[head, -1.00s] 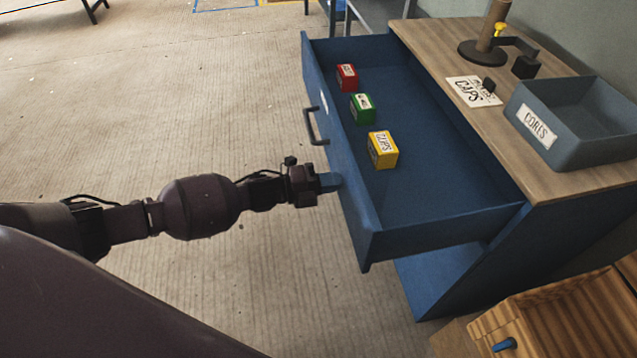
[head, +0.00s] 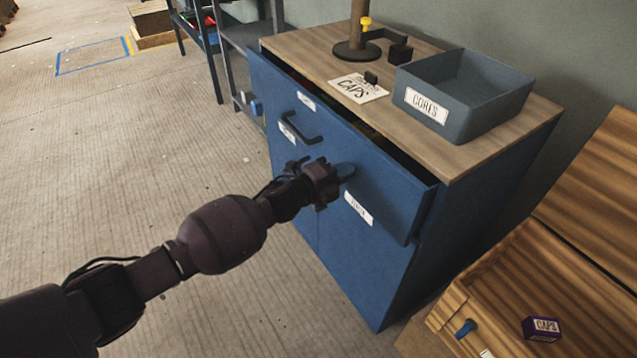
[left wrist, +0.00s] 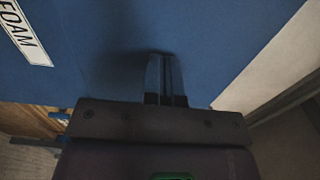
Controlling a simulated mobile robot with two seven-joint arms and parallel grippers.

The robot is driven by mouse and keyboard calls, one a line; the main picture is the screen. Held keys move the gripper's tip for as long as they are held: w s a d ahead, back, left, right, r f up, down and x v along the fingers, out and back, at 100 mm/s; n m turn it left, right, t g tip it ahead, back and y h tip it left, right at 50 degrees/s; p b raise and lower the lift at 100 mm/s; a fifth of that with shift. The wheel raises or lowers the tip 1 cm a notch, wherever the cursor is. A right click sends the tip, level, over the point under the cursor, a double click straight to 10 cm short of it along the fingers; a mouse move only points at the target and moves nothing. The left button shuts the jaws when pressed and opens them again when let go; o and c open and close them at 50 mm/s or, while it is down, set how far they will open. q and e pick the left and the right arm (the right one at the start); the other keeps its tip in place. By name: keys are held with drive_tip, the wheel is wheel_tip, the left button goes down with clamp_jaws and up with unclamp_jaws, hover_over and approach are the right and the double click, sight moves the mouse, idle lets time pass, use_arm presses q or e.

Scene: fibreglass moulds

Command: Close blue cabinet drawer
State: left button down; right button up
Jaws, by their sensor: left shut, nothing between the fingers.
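The blue cabinet (head: 350,262) stands at the right of the head view under a wooden top. Its upper drawer (head: 385,185) is nearly shut, with a narrow dark gap along its top edge. The drawer has a dark handle (head: 296,122) and a white label. My left gripper (head: 345,171) is shut and empty, its fingertips at the drawer front, right of and below the handle. In the left wrist view the shut fingers (left wrist: 166,78) point at the blue front (left wrist: 100,45), seemingly touching it. The drawer's contents are almost wholly hidden. My right gripper is not in view.
On the cabinet top are a grey-blue CORES bin (head: 465,100), a CAPS card (head: 358,88) and a dark stand (head: 357,48). A wooden box (head: 560,290) with a small purple CAPS box (head: 541,328) is at lower right.

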sight(357, 166)
use_arm(q)
drive_tip(key=x, duration=0.3)
drive_tip(key=shift+w+d+f+b, duration=0.1)
drive_tip(key=shift+d+f+b, duration=0.05)
drive_tip(key=shift+b, duration=0.25)
drive_tip(key=shift+w+d, duration=0.1)
drive_tip(key=shift+d, duration=0.05)
drive_tip(key=shift+r, duration=0.4)
drive_tip(key=shift+d+r, duration=0.1)
